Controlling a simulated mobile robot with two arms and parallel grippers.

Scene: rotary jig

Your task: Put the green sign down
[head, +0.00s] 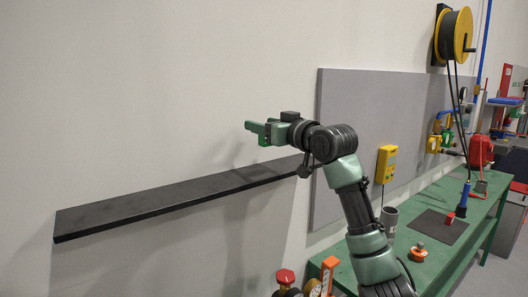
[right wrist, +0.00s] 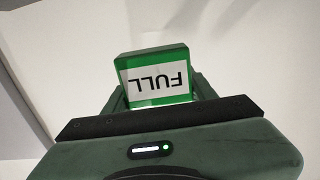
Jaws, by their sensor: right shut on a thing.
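The green sign (right wrist: 155,75) is a small green block with a white label reading FULL, upside down in the right wrist view. My right gripper (head: 262,131) is shut on it, with a finger on each side of the block. In the head view the gripper points left, in front of the wall and above the black shelf; sign and green fingers are hard to tell apart there. My left gripper is not in view.
A long bare black shelf (head: 170,197) is fixed to the pale wall. A red knob (head: 285,277) shows at the bottom.

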